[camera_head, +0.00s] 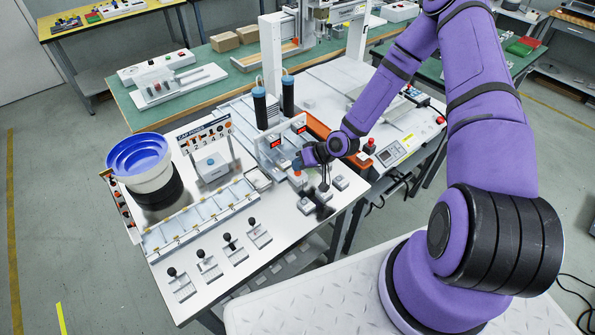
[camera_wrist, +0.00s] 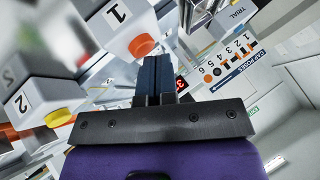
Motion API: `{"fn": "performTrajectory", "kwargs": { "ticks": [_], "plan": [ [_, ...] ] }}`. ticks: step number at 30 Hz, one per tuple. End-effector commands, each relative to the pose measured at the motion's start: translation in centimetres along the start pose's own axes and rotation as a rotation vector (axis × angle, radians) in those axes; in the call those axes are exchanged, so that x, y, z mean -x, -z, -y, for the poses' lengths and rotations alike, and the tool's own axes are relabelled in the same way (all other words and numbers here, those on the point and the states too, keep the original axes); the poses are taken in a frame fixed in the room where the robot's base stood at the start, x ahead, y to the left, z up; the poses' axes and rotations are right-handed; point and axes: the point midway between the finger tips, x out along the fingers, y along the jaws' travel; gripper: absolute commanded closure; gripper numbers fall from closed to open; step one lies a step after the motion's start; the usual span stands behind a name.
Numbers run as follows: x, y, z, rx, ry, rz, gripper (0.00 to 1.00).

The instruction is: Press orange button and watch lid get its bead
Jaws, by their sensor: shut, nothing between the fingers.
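The orange button (camera_wrist: 141,46) sits on a white box marked 1 (camera_wrist: 115,15) in the wrist view. My gripper (camera_wrist: 157,60) is shut, with nothing between its fingers. Its tips are right beside the orange button in the wrist picture; I cannot tell whether they touch it. In the head view my gripper (camera_head: 302,163) is low over the right part of the white worktable (camera_head: 265,265), by the small button boxes. I cannot make out a lid or a bead in either view.
A yellow button (camera_wrist: 58,117) on a box marked 2 is close by. Several small white boxes (camera_head: 340,182) stand near my gripper. Two dark cylinders (camera_head: 287,95) stand behind it. A blue bowl feeder (camera_head: 139,155) and black-knobbed levers (camera_head: 231,241) are to the left.

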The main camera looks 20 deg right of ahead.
Motion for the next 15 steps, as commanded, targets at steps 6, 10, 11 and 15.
{"fn": "performTrajectory", "kwargs": {
  "ticks": [6, 10, 11, 15],
  "plan": [
    [-0.15, -0.12, -0.11, 0.000, 0.000, 0.000, 1.00],
    [-0.12, -0.11, -0.09, 0.000, 0.000, 0.000, 1.00],
    [-0.09, -0.09, -0.08, 0.000, 0.000, 0.000, 1.00],
    [0.21, 0.11, 0.11, -0.001, 0.000, 0.001, 1.00]
  ]
}}
